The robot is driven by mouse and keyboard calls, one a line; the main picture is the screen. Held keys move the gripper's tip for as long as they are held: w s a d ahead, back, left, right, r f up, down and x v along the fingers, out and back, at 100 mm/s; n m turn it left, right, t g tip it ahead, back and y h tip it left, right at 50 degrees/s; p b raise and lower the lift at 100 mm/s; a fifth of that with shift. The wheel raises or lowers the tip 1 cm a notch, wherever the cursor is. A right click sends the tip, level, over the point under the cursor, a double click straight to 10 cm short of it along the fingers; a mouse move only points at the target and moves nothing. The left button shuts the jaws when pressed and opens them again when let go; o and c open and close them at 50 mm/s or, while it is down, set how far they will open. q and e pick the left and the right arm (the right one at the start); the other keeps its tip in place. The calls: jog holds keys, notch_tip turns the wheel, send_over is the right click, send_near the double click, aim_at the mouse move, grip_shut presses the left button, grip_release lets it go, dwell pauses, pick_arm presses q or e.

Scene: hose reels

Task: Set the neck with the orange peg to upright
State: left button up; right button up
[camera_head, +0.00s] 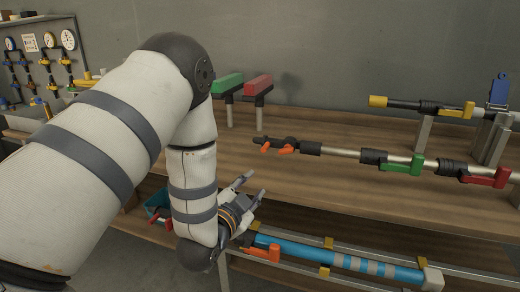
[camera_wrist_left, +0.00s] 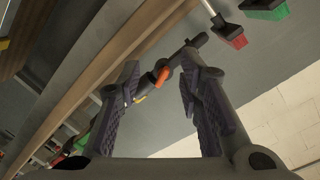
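The black neck (camera_head: 268,141) with the orange peg (camera_head: 284,151) is at the left end of a metal pipe (camera_head: 340,154) above the workbench. The neck lies roughly along the pipe, pointing left, not upright. My left gripper (camera_head: 254,186) is open and empty, in front of the bench edge, below and nearer than the neck. In the left wrist view the neck (camera_wrist_left: 196,41) and its orange peg (camera_wrist_left: 162,76) show beyond and between the spread fingers, apart from them. My right gripper is not in view.
The pipe also carries a green valve handle (camera_head: 402,166) and a red one (camera_head: 487,178). A second pipe with yellow parts (camera_head: 395,103) runs behind. Green (camera_head: 228,82) and red (camera_head: 258,85) blocks on posts stand behind the neck. A blue tube (camera_head: 345,262) lies below the benchtop.

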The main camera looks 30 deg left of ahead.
aim_at(263, 151)
pick_arm(q)
jog(key=shift+t+y, duration=0.3)
jog(key=shift+t, duration=0.3)
jog(key=w+a+r, duration=0.1)
jog(key=w, duration=0.3)
jog(key=w+a+r+b, duration=0.1)
jog(key=w, duration=0.2)
jog(key=w+a+r, duration=0.1)
jog(key=w+a, duration=0.1)
jog(key=w, duration=0.2)
jog(key=shift+w+a+r, duration=0.1)
jog(key=shift+w, duration=0.2)
jog(key=shift+w+a+r, duration=0.1)
jog(key=shift+w+r, duration=0.05)
jog(key=shift+w, duration=0.3)
grip_shut()
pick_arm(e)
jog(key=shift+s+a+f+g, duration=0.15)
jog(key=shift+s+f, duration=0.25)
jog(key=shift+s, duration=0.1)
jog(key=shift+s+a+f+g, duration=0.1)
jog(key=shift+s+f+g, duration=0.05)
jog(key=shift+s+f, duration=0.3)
